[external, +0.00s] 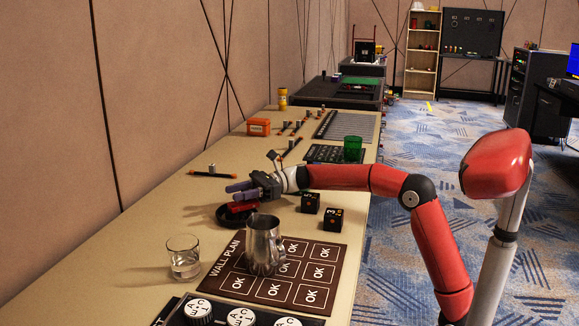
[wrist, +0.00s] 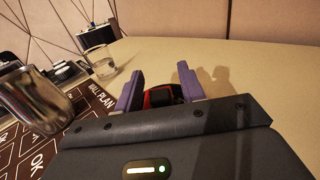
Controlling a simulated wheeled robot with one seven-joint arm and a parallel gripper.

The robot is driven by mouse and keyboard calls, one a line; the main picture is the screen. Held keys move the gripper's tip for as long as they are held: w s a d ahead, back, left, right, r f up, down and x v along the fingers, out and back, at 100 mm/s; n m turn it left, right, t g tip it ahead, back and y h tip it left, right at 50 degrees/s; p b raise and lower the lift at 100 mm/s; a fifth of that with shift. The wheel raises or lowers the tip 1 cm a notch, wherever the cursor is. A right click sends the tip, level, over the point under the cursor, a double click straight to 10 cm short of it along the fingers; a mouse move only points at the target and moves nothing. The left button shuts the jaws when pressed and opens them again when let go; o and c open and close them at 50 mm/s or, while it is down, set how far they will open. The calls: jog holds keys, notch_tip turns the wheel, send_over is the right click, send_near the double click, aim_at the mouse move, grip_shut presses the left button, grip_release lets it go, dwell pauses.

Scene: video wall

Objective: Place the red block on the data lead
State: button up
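The red block (external: 243,206) sits at a round black dish (external: 223,218) on the long table. My gripper (external: 243,190) is just above it, with its purple fingers pointing left. In the wrist view the fingers (wrist: 160,92) are apart, with red and black (wrist: 153,97) showing between and beyond them; contact cannot be made out. Several thin dark leads with small upright pieces lie farther along the table, one near the wall (external: 207,174) and another behind my wrist (external: 291,148). I cannot tell which is the data lead.
A metal jug (external: 264,247) stands on the WALL PLAN mat (external: 228,280), with a glass of water (external: 184,259) to its left. Two black cubes (external: 310,203) (external: 333,219) are right of the dish. A green cup (external: 352,149) and an orange box (external: 258,127) stand farther back.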

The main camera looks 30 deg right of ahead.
jog(key=shift+r, duration=0.25)
jog(key=d, duration=1.2)
jog(key=shift+f, duration=0.1)
